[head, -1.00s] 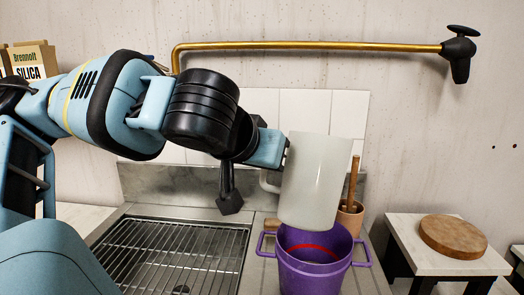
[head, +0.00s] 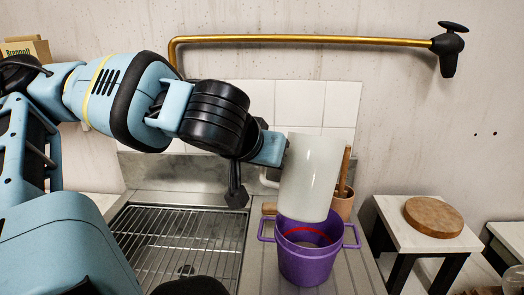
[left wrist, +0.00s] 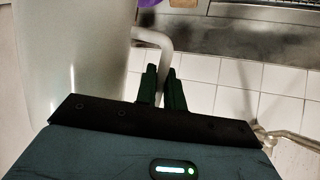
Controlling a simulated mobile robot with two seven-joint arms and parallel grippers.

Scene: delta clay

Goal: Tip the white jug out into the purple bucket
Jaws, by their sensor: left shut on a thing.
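The white jug (head: 310,178) hangs over the purple bucket (head: 306,262) in the head view, leaning only slightly, its lower end overlapping the bucket's back rim. I cannot see into the jug. Its handle (head: 268,178) is on the left side. My left gripper (head: 284,150) is at the handle side; in the left wrist view its dark fingers (left wrist: 163,88) are shut on the handle (left wrist: 158,40), with the jug wall (left wrist: 75,60) to the left. The bucket stands upright on the ribbed drainer, with a red line inside. My right gripper is not in view.
A sink with a wire rack (head: 180,240) lies left of the bucket. A brass pipe (head: 300,38) runs along the wall above. A small table (head: 405,232) with a round wooden board (head: 433,217) is at the right.

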